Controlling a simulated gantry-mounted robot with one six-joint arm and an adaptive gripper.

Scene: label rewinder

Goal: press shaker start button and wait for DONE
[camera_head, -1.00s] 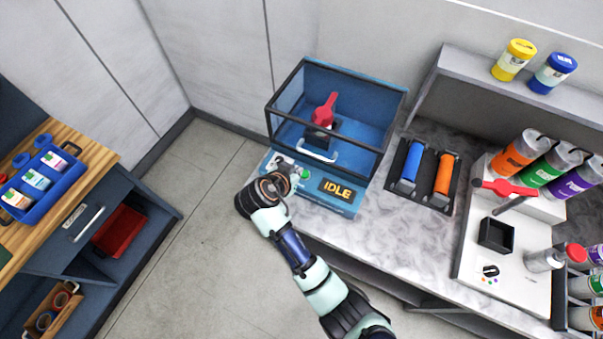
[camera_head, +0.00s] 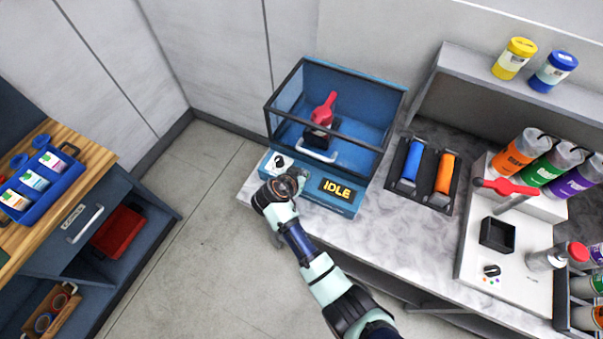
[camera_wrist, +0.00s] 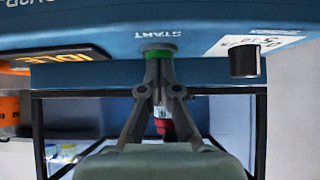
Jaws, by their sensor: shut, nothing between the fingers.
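The blue shaker (camera_head: 318,195) stands on the counter with a clear dark-framed enclosure, its display (camera_head: 337,190) reading IDLE in orange. A red-handled item (camera_head: 323,110) is inside the enclosure. My gripper (camera_head: 302,174) is at the shaker's front panel, left of the display. In the wrist view the green start button (camera_wrist: 158,50) sits under the START label, and my gripper (camera_wrist: 159,56) is shut with its fingertips at the button, overlapping its edge. Whether they touch or press it I cannot tell. The IDLE display also shows in the wrist view (camera_wrist: 70,58).
A black knob (camera_wrist: 244,62) and a white label are beside the button on the panel. A dark tray (camera_head: 443,200) with blue and orange rollers lies right of the shaker. Marble counter (camera_head: 370,240) is clear in front. The shelf (camera_head: 470,70) holds yellow and blue jars.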

